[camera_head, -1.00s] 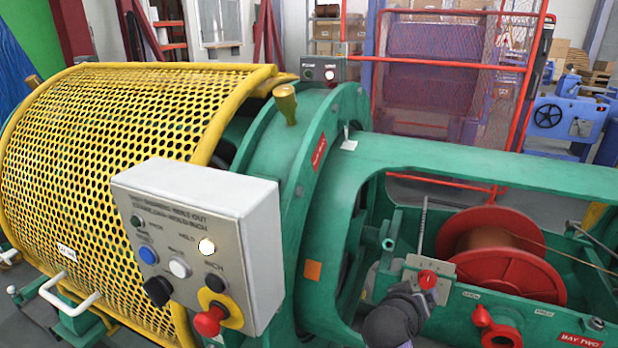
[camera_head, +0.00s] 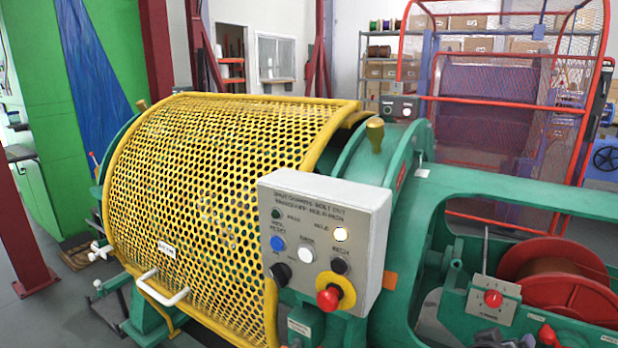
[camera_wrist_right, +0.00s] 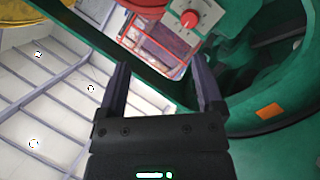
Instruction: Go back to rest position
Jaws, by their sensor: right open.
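My right gripper (camera_wrist_right: 163,88) shows in the right wrist view. Its two dark fingers stand apart with nothing between them. In that view a red knob on a grey dial plate (camera_wrist_right: 190,18) lies beyond the fingers, apart from them. My left gripper is not in view.
The green strander (camera_head: 500,195) carries a closed yellow mesh guard (camera_head: 215,160). A grey control box (camera_head: 325,240) with a lit lamp and red stop button juts forward. A red spool (camera_head: 560,265) sits in the right bay. Grey floor shows at left.

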